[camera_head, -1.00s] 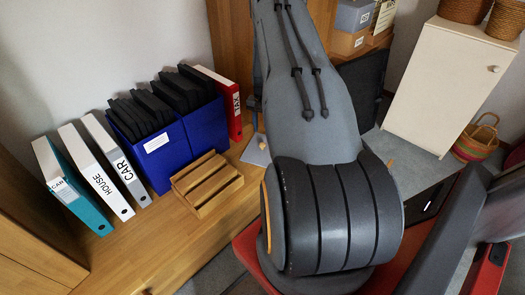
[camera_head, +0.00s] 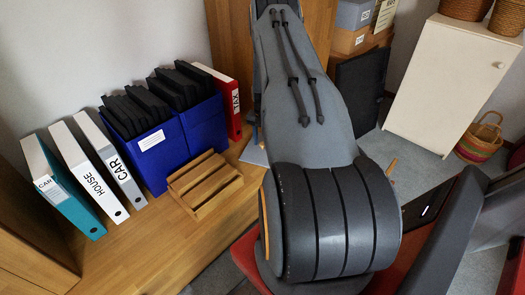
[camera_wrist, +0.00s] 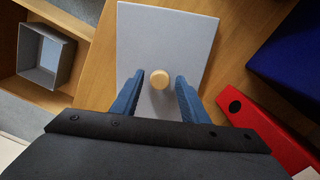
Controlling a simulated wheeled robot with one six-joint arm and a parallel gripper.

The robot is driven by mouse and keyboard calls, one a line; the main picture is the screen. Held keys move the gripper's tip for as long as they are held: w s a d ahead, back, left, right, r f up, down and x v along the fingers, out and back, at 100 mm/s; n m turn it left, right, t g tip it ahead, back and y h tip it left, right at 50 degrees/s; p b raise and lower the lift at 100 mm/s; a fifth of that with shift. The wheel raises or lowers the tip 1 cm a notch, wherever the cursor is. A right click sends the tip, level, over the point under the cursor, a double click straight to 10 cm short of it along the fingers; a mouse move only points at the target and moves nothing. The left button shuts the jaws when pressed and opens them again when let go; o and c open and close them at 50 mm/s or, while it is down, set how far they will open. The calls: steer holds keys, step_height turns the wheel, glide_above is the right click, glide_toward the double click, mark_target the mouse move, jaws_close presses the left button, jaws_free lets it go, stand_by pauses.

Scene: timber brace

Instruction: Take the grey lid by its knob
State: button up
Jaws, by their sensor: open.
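The grey lid (camera_wrist: 185,30) lies flat on the wooden surface in the wrist view, a square light-grey panel with a round pale wooden knob (camera_wrist: 160,79). In the head view only a corner of the lid (camera_head: 254,152) shows beside my arm. My gripper (camera_wrist: 160,76) is open, with its two blue fingers on either side of the knob and a gap to each. I cannot tell how far the fingertips are above the lid.
An open grey box (camera_wrist: 43,56) stands in a wooden compartment at left in the wrist view. A red binder (camera_wrist: 262,122) and a blue file box (camera_wrist: 297,50) are close on the right. In the head view, a wooden slatted rack (camera_head: 205,184) and several binders stand on the left.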

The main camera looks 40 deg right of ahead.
jaws_close()
steer(key=shift+r, duration=0.1)
steer(key=shift+r+p, duration=0.7)
steer(key=shift+r, duration=0.9)
step_height(320, 180, up, 8)
steer(key=p, duration=0.3)
steer(key=shift+f, duration=0.15)
stand_by(0.6)
stand_by(0.4)
